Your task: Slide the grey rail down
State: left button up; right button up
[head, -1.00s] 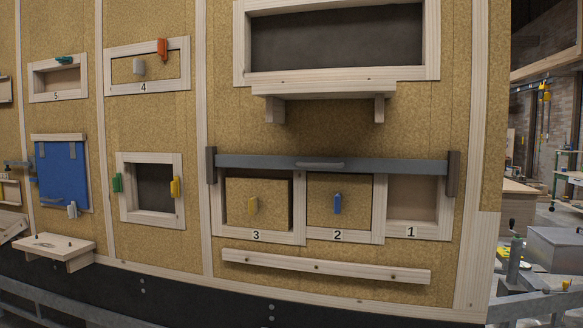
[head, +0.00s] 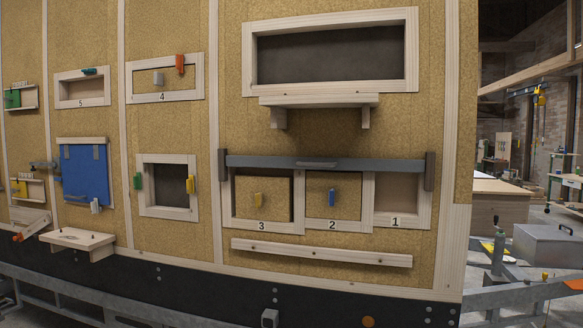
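The grey rail (head: 270,163) is a long flat bar with a small handle (head: 317,165) at its middle. It lies level across the top of the three compartments numbered 3, 2 and 1, between two dark upright end guides, the left one (head: 223,164) and the right one (head: 430,171). Door 3 (head: 275,188) has a yellow knob and door 2 (head: 347,187) has a blue knob. Compartment 1 (head: 397,194) looks open. Neither of my grippers shows in the head view.
A wooden ledge (head: 320,253) runs below the compartments. A small shelf (head: 318,101) sticks out above the rail, under a large framed opening. A small wooden shelf (head: 78,240) juts out at lower left. A grey metal frame (head: 190,301) runs along the bottom.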

aim_at(366, 165)
jog(key=k, duration=0.35)
jog(key=z, duration=0.15)
jog(key=i, duration=0.9)
jog(key=u, duration=0.1)
jog(key=k, duration=0.65)
jog(key=u, duration=0.3)
jog(key=i, duration=0.7)
jog(key=u, duration=0.6)
jog(key=i, duration=0.95)
jog(key=z, duration=0.3)
